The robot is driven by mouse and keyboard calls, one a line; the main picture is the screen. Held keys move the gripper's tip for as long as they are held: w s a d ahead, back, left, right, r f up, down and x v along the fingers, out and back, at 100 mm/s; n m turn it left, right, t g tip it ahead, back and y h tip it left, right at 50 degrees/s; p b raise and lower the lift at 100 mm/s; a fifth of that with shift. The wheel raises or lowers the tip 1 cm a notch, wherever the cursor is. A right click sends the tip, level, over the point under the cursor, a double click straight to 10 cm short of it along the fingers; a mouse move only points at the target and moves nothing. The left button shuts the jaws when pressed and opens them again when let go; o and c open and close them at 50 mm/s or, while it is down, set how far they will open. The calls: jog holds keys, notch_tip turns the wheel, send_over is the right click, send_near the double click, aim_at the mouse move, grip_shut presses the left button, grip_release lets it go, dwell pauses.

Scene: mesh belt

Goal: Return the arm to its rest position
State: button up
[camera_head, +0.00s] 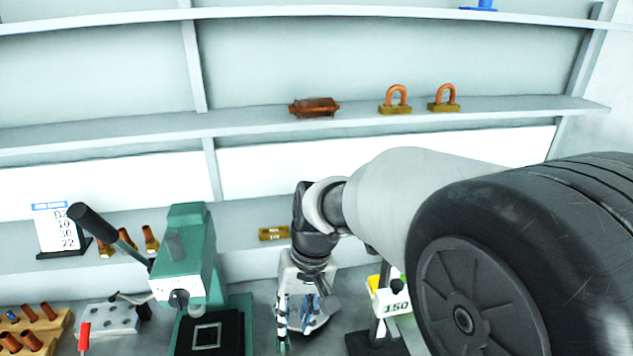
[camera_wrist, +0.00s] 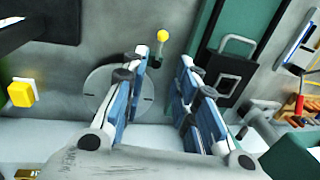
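My arm reaches in from the right in the head view and bends down at the wrist. My gripper (camera_head: 296,318) hangs low over the grey bench, just right of the green press (camera_head: 187,262). In the wrist view my gripper (camera_wrist: 164,66) has its two blue-and-grey fingers apart, and I see nothing held between them. A round grey plate (camera_wrist: 103,88) lies beyond the left finger. A small yellow ball on a thin stem (camera_wrist: 162,36) shows beyond the fingertips. Whether the fingers touch anything is unclear.
A stand with a "150" sign (camera_head: 397,307) is close right of the gripper. A brass block (camera_head: 273,233) sits behind it. Two copper loops on brass bases (camera_head: 395,108) and a copper-brown part (camera_head: 314,107) rest on the shelf (camera_head: 240,122) above. Pegged wooden blocks (camera_head: 30,328) stand left.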

jog(key=s+d+r+m+t, duration=0.1)
jog(key=s+d+r, duration=0.3)
jog(key=d, duration=0.2)
jog(key=s+d+r+t, duration=0.2)
jog(key=s+d+r, duration=0.1)
jog(key=d+r, duration=0.25)
jog(key=s+d+m+t+h, duration=0.1)
jog(key=s+d+t+h, duration=0.1)
jog(key=s+d, duration=0.6)
jog(key=shift+s+d+f+m, duration=0.2)
jog(key=shift+s+d+m, duration=0.15)
jog(key=shift+s, duration=0.65)
